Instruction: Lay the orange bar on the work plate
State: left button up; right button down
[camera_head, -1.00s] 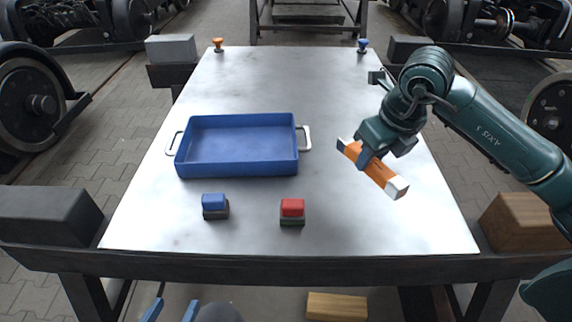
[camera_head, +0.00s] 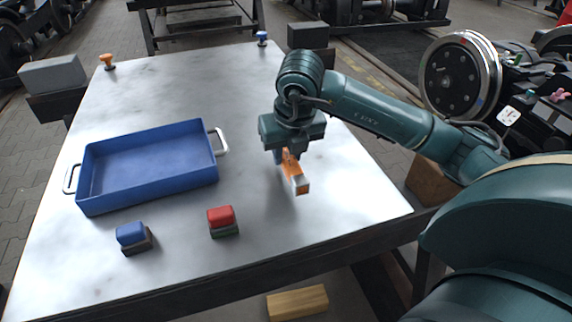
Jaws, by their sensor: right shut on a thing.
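The orange bar (camera_head: 291,166) has a pale end and shows under my right gripper (camera_head: 285,158). My right gripper is shut on the bar, and its hand hides the bar's far part. The bar is over the right part of the grey work plate (camera_head: 262,212). I cannot tell whether it touches the plate. My left gripper is not in view now.
A blue tray (camera_head: 85,206) with two handles stands on the plate's left. A blue-topped block (camera_head: 131,234) and a red-topped block (camera_head: 221,217) stand near the front edge. Small orange (camera_head: 107,61) and blue (camera_head: 262,38) knobs stand at the far corners. The plate's middle is clear.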

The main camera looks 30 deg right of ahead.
aim_at(289, 158)
jog(key=shift+f, duration=1.65)
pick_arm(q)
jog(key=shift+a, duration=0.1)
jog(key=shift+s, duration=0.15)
pick_arm(e)
jog(key=c, duration=1.1)
grip_release()
jog(key=shift+f, duration=0.1)
jog(key=shift+r, duration=0.3)
jog(key=p+v, duration=0.1)
jog(key=v, duration=0.9)
jog(key=shift+r, duration=0.35)
jog(key=shift+s+r, duration=0.15)
jog(key=shift+r, duration=0.3)
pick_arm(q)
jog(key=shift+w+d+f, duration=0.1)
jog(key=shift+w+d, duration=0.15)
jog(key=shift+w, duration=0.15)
